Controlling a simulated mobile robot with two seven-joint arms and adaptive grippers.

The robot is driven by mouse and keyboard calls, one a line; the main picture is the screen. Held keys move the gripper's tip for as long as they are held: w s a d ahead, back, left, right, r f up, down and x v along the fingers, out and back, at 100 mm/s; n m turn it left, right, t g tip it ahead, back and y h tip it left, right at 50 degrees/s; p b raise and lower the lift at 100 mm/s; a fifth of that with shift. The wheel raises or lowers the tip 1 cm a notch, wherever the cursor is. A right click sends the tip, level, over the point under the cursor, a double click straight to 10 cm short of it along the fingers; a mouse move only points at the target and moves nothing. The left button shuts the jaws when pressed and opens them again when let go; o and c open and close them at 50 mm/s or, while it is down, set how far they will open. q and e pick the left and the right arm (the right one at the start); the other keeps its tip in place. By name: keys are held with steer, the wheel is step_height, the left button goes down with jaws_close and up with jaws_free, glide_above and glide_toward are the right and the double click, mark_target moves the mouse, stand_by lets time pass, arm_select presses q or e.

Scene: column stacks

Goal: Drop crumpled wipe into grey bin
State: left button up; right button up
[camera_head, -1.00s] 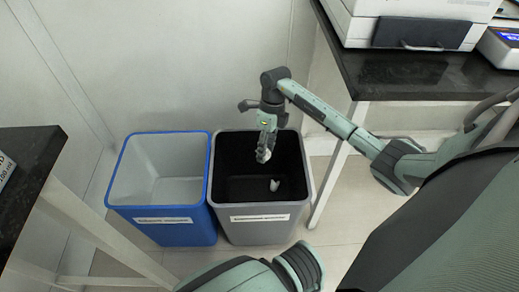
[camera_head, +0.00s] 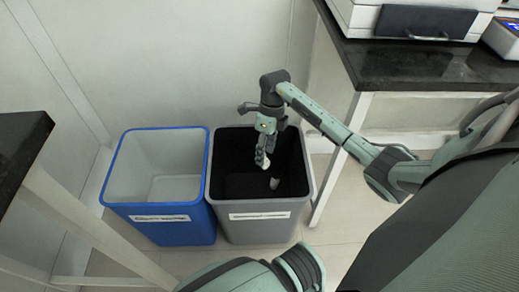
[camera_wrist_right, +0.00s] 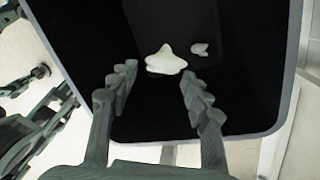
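The grey bin (camera_head: 262,228) has a black inside and a white label on its front. My right gripper (camera_head: 262,158) reaches down into the bin's mouth. In the right wrist view the right gripper (camera_wrist_right: 157,76) is open, its fingers well apart. The white crumpled wipe (camera_wrist_right: 166,60) shows just beyond and between the fingertips, touching neither finger; whether it is falling or resting I cannot tell. A white piece (camera_head: 274,183) also shows inside the bin in the head view. My left gripper is not in view.
A blue bin (camera_head: 172,228) with a white label stands against the grey bin's left side. A dark-topped table (camera_head: 400,68) with white machines is at the right, and another dark tabletop (camera_head: 20,150) at the left. The wall is close behind the bins.

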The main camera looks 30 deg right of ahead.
steer(key=shift+o, duration=1.1)
step_height(320, 180, up, 7)
steer(key=d, duration=0.1)
steer(key=shift+w+r, duration=0.2)
steer(key=shift+w, duration=0.15)
steer(key=shift+d, duration=0.1)
